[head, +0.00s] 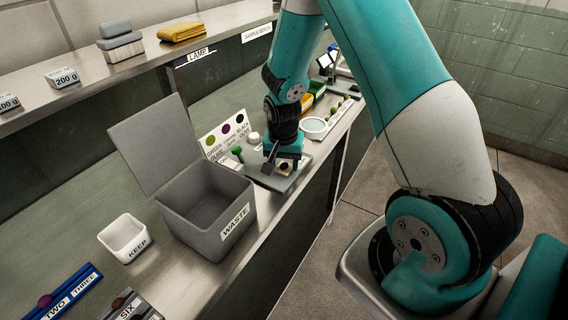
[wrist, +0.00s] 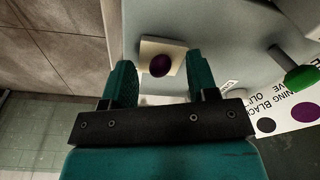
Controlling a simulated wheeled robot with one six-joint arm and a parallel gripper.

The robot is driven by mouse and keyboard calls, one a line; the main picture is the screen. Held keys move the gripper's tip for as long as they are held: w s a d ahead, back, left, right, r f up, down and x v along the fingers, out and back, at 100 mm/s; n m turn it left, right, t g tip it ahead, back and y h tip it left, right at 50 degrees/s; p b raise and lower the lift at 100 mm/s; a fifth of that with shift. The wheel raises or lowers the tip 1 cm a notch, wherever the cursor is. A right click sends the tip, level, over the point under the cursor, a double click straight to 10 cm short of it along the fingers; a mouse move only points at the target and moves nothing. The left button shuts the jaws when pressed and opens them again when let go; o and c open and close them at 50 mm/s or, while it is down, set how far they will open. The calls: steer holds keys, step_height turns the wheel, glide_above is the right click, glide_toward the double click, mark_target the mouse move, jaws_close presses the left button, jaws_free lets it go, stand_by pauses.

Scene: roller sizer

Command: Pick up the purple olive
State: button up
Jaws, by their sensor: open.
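The purple olive (wrist: 160,65) is a small dark purple ball resting on a cream square pad (wrist: 172,50) in the wrist view. My gripper (wrist: 159,60) is open, with one teal finger on each side of the olive in the picture. I see a gap on both sides, and cannot tell how far the fingertips are above the pad. In the head view my gripper (head: 277,165) is low over the grey plate, near the sign with coloured dots. The olive is hard to make out there.
A green-topped knob (wrist: 300,78) stands to the right on the plate. In the head view, the open grey WASTE bin (head: 237,221) and white KEEP tub (head: 137,252) stand nearer on the bench. Blue numbered tray (head: 75,287) holds a purple ball. A white dish (head: 314,127) lies beyond my gripper.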

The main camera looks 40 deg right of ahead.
mark_target(284, 163)
steer(key=shift+f, duration=0.15)
steer(key=shift+c, duration=0.2)
steer(key=c, duration=0.7)
step_height(284, 163, up, 20)
steer(key=b, duration=0.1)
steer(key=shift+b, duration=0.4)
